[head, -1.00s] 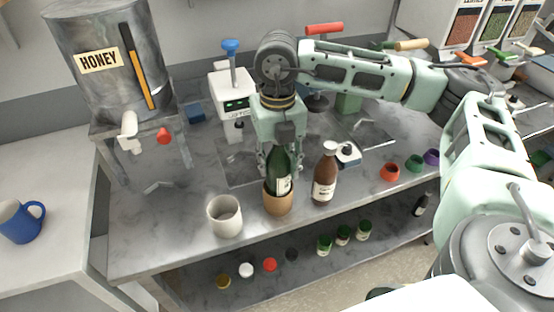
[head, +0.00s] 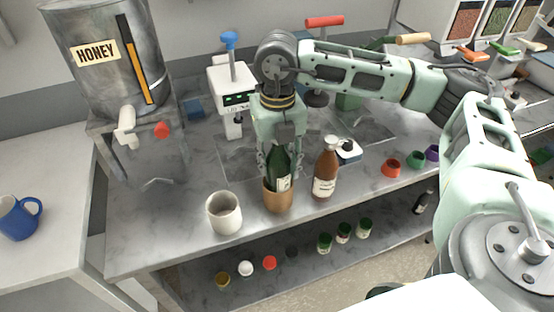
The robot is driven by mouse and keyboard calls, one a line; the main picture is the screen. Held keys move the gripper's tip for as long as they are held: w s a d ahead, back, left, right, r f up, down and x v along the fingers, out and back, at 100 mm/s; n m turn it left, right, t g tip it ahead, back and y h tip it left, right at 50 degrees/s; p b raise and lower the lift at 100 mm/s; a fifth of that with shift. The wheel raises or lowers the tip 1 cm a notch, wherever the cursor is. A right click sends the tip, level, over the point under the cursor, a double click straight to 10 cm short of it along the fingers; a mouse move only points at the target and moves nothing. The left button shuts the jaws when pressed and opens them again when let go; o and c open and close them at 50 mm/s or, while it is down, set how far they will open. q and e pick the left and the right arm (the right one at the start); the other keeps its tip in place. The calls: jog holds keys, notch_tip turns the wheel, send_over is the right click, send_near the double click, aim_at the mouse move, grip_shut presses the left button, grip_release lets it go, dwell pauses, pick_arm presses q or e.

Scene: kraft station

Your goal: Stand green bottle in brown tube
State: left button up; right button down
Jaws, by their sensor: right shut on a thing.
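The green bottle (head: 280,172) stands upright with its lower part inside the brown tube (head: 278,197), which sits on the grey counter. My right gripper (head: 279,160) comes down from above and is shut on the green bottle around its upper part. The fingers hide the bottle's neck, and the tube hides its base, so I cannot tell whether the base touches the bottom. My left gripper is not in the picture.
A brown bottle (head: 325,168) stands close to the tube's right, and a whitish cup (head: 224,213) close to its left. A small white device (head: 348,151) sits behind the brown bottle. A honey tank (head: 104,50) stands at the left. The counter's front edge is just ahead of the tube.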

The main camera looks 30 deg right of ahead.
jog(key=shift+f, duration=0.1)
jog(key=shift+f+b, duration=1)
jog(key=shift+b, duration=0.05)
jog(key=c, duration=1)
grip_release()
jog(key=o, duration=0.6)
jog(key=shift+c, duration=0.2)
jog(key=shift+r, duration=0.15)
jog(key=shift+r+p, duration=0.65)
jog(key=shift+r, duration=0.5)
